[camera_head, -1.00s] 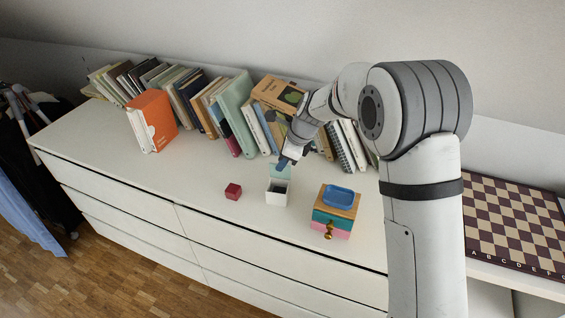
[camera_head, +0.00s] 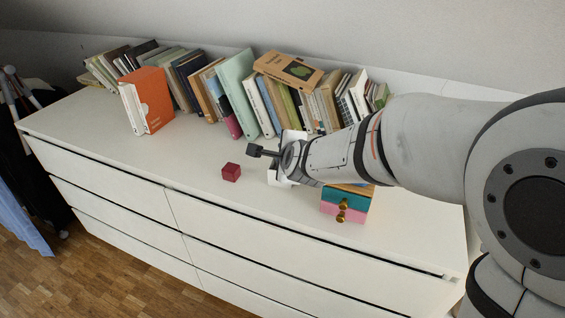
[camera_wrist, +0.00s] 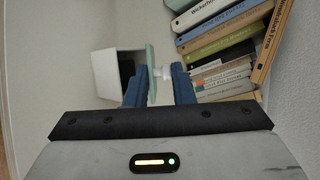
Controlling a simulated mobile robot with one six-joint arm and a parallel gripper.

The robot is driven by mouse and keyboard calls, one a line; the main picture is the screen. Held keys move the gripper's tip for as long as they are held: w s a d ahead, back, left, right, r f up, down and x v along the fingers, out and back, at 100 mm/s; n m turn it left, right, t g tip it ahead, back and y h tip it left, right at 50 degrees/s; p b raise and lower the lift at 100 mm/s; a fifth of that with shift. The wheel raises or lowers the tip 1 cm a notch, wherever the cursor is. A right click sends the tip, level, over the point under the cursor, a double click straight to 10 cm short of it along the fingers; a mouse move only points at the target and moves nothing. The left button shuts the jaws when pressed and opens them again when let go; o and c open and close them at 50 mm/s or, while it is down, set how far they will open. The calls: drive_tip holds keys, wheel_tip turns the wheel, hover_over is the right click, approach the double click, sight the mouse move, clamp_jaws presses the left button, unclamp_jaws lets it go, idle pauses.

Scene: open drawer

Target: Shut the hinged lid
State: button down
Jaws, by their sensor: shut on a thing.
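A white box (camera_wrist: 109,72) with a pale green hinged lid (camera_wrist: 151,72) shows in the wrist view; the lid stands open, away from the box mouth. In the head view my arm covers most of the box (camera_head: 273,178); the lid and fingertips are hidden there.
A dark red cube (camera_head: 231,172) lies left of the box. A small teal and pink drawer unit (camera_head: 345,204) stands to the right, partly under my arm. A row of books (camera_head: 238,92) lines the back.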

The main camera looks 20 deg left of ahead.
drive_tip(key=shift+s+f+n+t+y+b, duration=0.35)
drive_tip(key=shift+f+t+b, duration=0.45)
drive_tip(key=shift+b, duration=2.05)
drive_tip(key=shift+s+f+n+t+y+b, duration=0.25)
drive_tip(key=shift+s+f+t+b, duration=0.45)
drive_tip(key=shift+b, duration=2.15)
drive_tip(key=t+b, duration=0.1)
drive_tip(key=b, duration=0.2)
drive_tip(key=shift+w+t, duration=0.2)
drive_tip(key=shift+t, duration=0.1)
drive_tip(key=shift+b, duration=0.45)
drive_tip(key=shift+s+d+r+n+b, duration=0.1)
drive_tip(key=shift+n+b, duration=0.2)
drive_tip(key=shift+b, duration=0.2)
drive_tip(key=c, duration=1.3)
unclamp_jaws()
